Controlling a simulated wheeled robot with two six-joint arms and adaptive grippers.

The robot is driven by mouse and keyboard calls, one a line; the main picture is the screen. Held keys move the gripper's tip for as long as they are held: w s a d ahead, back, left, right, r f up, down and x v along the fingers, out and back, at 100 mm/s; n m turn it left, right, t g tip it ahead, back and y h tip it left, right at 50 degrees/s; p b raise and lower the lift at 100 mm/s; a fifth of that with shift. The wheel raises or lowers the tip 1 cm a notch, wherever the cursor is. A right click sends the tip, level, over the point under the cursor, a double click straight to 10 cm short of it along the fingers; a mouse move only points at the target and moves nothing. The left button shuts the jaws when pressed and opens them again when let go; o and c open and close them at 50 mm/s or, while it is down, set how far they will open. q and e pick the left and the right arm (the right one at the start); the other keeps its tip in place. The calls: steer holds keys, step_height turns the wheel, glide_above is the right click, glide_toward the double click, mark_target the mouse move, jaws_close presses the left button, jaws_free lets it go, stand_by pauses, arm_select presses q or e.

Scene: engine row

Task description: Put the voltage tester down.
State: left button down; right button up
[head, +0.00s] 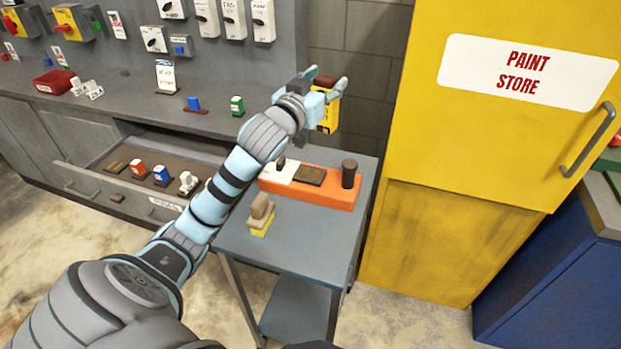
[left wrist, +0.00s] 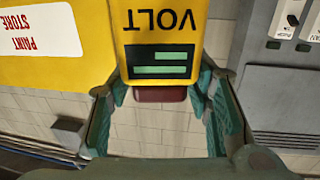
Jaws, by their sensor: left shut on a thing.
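The yellow voltage tester (head: 328,117) is held in the air by my left gripper (head: 325,85), above the far end of the grey cart (head: 290,235). In the left wrist view the tester (left wrist: 160,45) shows its upside-down "VOLT" lettering and two green bars. The left fingers are closed about it, and its dark red end shows between them. The tester is clear of the cart and the bench. My right gripper is not in view.
An orange holder (head: 328,194) with a dark cylinder (head: 349,173) stands on the cart. A tan-and-yellow block (head: 261,215) stands nearer. The cart's front right is bare. The yellow paint store cabinet (head: 470,130) is right; the bench (head: 130,105) and open drawer (head: 110,150) are left.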

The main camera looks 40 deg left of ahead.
arm_select(q)
steer(key=a+r+n+y, duration=0.1)
steer(key=a+r+y, duration=0.1)
steer(key=a+r, duration=0.15)
step_height(320, 180, down, 19)
steer(key=b, duration=0.5)
steer(key=shift+a+f+n+g, duration=0.2)
steer(key=shift+a+n+g, duration=0.05)
steer(key=shift+n+g, duration=0.05)
steer(key=shift+f, duration=0.1)
steer(key=c, duration=0.8)
jaws_free()
steer(key=v, duration=1.2)
steer(key=shift+d, duration=0.2)
steer(key=shift+w, duration=0.1)
